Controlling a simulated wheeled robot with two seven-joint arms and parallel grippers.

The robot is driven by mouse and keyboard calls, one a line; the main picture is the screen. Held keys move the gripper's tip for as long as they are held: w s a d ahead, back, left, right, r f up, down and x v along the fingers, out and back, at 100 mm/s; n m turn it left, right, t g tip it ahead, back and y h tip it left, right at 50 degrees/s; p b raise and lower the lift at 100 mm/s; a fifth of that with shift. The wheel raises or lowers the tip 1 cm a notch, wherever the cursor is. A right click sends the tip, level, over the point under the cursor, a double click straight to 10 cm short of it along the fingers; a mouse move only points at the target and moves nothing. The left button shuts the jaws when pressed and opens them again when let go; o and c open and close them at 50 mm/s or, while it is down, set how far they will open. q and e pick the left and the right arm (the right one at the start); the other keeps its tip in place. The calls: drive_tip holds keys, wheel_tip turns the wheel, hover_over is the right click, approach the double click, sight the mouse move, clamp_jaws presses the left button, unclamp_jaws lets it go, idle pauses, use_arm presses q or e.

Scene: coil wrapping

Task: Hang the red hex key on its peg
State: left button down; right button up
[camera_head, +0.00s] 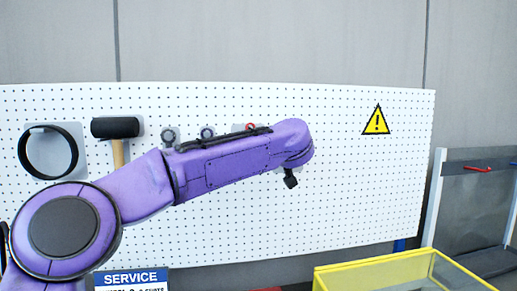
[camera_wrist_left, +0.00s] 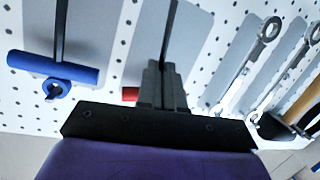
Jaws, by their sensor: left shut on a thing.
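The red hex key (camera_wrist_left: 130,94) is in the left wrist view, with part of its red handle beside my fingers and a dark shaft running up the picture. My left gripper (camera_wrist_left: 165,85) is shut on it, in front of a grey backing plate on the pegboard. In the head view a small red ring (camera_head: 251,127) shows just above my purple left arm, which hides the gripper. The peg is hidden, so I cannot tell whether the key's eye is around it. My right gripper is not in view.
A blue hex key (camera_wrist_left: 52,75) hangs beside it. Two wrenches (camera_wrist_left: 243,62) hang on the other side. A hammer (camera_head: 115,128) and black ring (camera_head: 48,151) hang at left on the white pegboard (camera_head: 360,190). A yellow-rimmed bin (camera_head: 385,262) stands at lower right.

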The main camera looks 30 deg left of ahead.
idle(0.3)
use_arm(q)
drive_tip(key=c, duration=1.2)
unclamp_jaws()
drive_tip(key=b+v, duration=0.3)
drive_tip(key=v, duration=0.7)
drive_tip(key=shift+s+d, duration=0.2)
